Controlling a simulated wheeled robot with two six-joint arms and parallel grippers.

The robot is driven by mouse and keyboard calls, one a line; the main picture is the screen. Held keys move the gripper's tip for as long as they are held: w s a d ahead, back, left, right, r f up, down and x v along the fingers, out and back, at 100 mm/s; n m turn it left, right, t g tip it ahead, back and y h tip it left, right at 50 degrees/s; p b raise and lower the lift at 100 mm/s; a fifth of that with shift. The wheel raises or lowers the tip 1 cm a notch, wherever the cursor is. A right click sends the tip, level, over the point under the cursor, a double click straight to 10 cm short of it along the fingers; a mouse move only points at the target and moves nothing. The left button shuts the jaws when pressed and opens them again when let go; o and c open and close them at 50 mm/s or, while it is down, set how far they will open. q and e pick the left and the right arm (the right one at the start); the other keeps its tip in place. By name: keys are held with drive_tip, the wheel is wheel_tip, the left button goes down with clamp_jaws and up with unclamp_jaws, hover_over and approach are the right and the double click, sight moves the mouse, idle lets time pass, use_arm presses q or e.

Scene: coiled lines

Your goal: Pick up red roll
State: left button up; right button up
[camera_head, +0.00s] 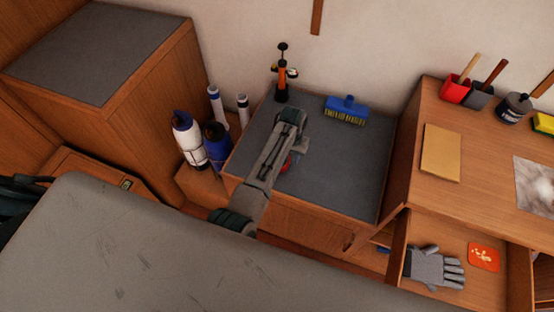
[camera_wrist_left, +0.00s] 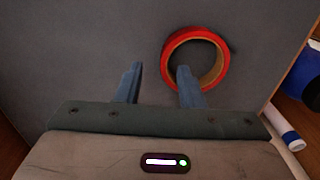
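The red roll (camera_wrist_left: 197,31) is a ring of red tape with a tan core. It lies flat on the grey cabinet top in the left wrist view. In the head view only a red sliver of the roll (camera_head: 287,164) shows beside my left arm, which hides the rest. My left gripper (camera_wrist_left: 160,73) is open and empty, with its two fingers spread. The right finger in the wrist view overlaps the lower left of the ring; I cannot tell whether it touches. The other finger is to the left of the roll. My right gripper is not in view.
On the same cabinet top (camera_head: 350,175) stand a blue brush (camera_head: 346,108) and an orange pump-like tool (camera_head: 283,92). Rolled tubes and bottles (camera_head: 190,140) stand to the left. An open drawer with a grey glove (camera_head: 432,267) is at the lower right.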

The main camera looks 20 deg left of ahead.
sight(287, 165)
use_arm(q)
drive_tip(key=shift+s+a+f+p, duration=0.15)
drive_tip(key=shift+f+p, duration=0.1)
drive_tip(key=shift+f, duration=1.1)
drive_tip(key=shift+a+f+p, duration=0.15)
drive_tip(key=shift+f+p, duration=0.05)
drive_tip(key=shift+f, duration=1.1)
clamp_jaws()
